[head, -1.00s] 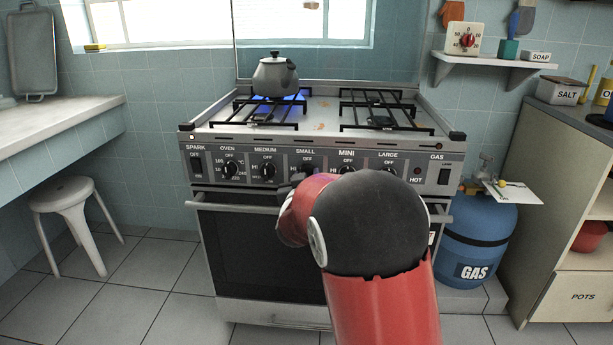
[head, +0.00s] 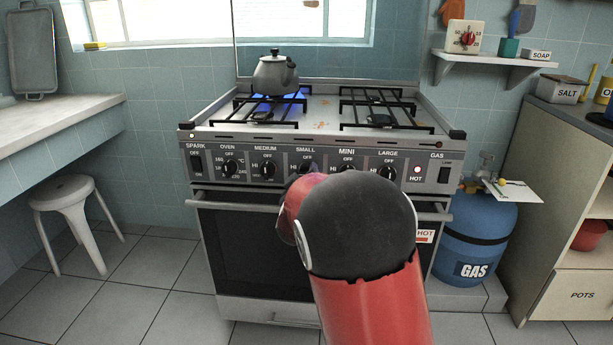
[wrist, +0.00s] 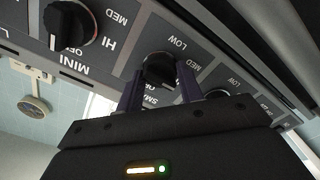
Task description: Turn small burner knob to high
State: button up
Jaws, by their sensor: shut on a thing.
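The small burner knob (wrist: 158,69) is black and round with a pale mark. In the wrist view, upside down, it sits under the SMALL label with LOW and MED printed beside it. My gripper (wrist: 160,82) is shut on this knob, one dark purple finger on each side. The fingers partly cover the dial, so its exact setting is unclear. In the head view the knob (head: 306,167) shows on the stove's front panel. My red and black arm hides the gripper there.
The mini knob (wrist: 70,22) is close beside my gripper, with other knobs along the panel. A grey kettle (head: 273,75) stands over a blue flame at the back left burner. The oven handle (head: 235,204) juts out below. A blue gas cylinder (head: 478,235) stands at right.

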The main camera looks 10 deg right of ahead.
jog(key=shift+r, duration=0.1)
jog(key=o, duration=0.8)
jog(key=shift+c, duration=0.2)
jog(key=m+b, duration=0.8)
jog(key=m, duration=0.1)
jog(key=shift+b, duration=0.35)
jog(key=v, duration=0.7)
